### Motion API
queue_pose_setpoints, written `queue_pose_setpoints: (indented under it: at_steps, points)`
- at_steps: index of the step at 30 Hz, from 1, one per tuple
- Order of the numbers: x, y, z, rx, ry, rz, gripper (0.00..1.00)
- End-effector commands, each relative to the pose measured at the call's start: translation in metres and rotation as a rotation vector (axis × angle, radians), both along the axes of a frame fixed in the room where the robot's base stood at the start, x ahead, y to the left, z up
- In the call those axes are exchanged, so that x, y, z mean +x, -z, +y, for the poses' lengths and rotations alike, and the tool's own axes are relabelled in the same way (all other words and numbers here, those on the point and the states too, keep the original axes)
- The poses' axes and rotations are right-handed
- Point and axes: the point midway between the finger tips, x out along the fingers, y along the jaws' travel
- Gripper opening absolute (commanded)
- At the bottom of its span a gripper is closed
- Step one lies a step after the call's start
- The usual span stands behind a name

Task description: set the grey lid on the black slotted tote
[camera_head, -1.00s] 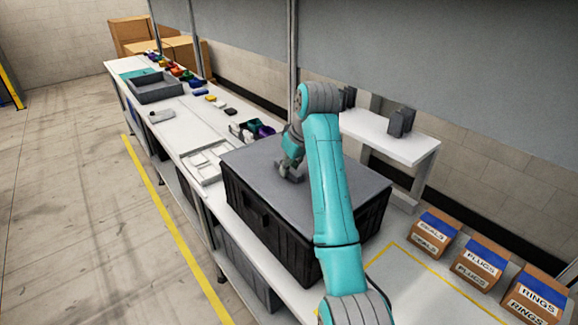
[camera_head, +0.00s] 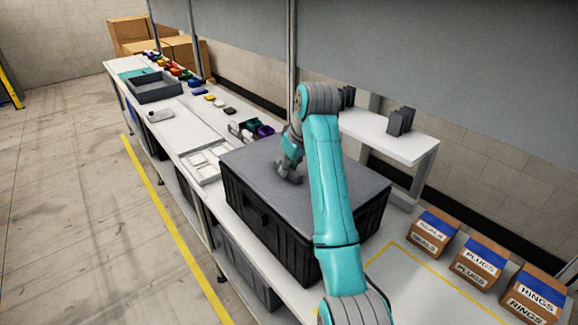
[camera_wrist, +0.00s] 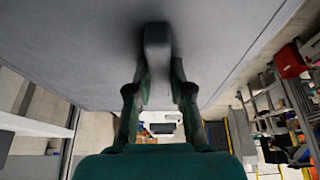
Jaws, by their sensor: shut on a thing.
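The grey lid (camera_head: 250,167) is a flat slab lying over the top of the black slotted tote (camera_head: 262,222), which stands on the near part of the white bench. The lid's edges run close along the tote's rim. I cannot tell whether it is fully seated. My gripper (camera_head: 287,178) is at the middle of the lid's top. In the wrist view, the fingers of my gripper (camera_wrist: 157,88) are shut on the lid's handle (camera_wrist: 157,45), and the lid's grey surface (camera_wrist: 90,50) fills the upper picture. The inside of the tote is hidden.
A white compartment tray (camera_head: 203,163) lies left of the tote, with small coloured parts (camera_head: 250,130) behind. A grey open bin (camera_head: 154,90) stands farther along the bench. A white side shelf (camera_head: 385,135) and labelled cartons (camera_head: 478,262) are at right.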

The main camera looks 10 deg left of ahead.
Motion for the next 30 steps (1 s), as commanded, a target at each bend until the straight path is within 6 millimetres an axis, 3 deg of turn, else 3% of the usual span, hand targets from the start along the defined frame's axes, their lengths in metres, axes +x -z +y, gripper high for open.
queue_pose_setpoints:
  at_steps: [26,27,30]
  points:
    - [0.0,0.01,0.0,0.001,0.0,-0.002,0.0]
    - [0.0,0.01,0.0,0.001,0.0,-0.002,0.23]
    - [0.0,0.01,0.0,0.001,0.0,-0.002,0.48]
